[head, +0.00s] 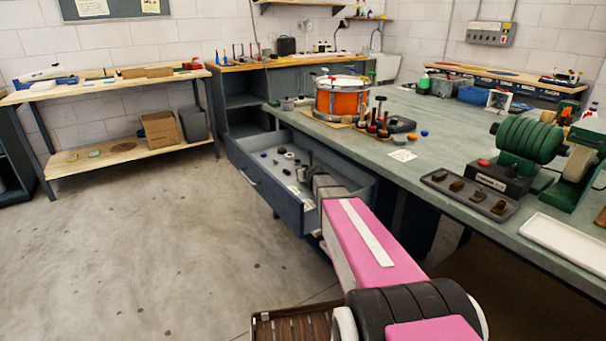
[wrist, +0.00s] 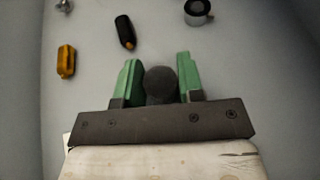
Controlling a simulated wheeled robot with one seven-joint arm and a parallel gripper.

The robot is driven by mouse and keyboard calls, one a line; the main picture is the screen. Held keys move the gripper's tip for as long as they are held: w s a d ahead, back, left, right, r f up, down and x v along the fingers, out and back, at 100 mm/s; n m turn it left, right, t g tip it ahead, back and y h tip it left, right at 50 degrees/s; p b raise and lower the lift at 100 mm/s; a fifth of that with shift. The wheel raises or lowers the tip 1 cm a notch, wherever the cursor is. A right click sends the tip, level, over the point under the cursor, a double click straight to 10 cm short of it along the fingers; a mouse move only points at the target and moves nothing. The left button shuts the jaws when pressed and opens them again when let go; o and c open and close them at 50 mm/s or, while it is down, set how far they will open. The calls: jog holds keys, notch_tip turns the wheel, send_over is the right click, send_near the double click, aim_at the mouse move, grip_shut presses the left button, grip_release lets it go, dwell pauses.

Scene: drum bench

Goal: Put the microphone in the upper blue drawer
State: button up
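The upper blue drawer (head: 262,188) is pulled out from under the bench at the middle of the head view. My arm reaches over its right part, and my gripper (wrist: 159,68) points in between its walls. In the wrist view, the two green fingers stand on either side of a dark round head, which I take to be the microphone (wrist: 161,83). The fingers appear to touch it on both sides. Most of its body is hidden. The drawer floor (wrist: 90,75) shows beyond it. In the head view, my arm mostly hides the gripper.
In the drawer lie an orange-yellow piece (wrist: 66,61), a black piece with an orange tip (wrist: 125,32) and a dark ring-shaped piece (wrist: 198,11). An orange drum (head: 341,99) stands on the bench (head: 440,140) above. The floor left of the drawer is clear.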

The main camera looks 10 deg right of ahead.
jog(key=o, duration=0.3)
jog(key=v, duration=1.2)
jog(key=shift+r, duration=0.25)
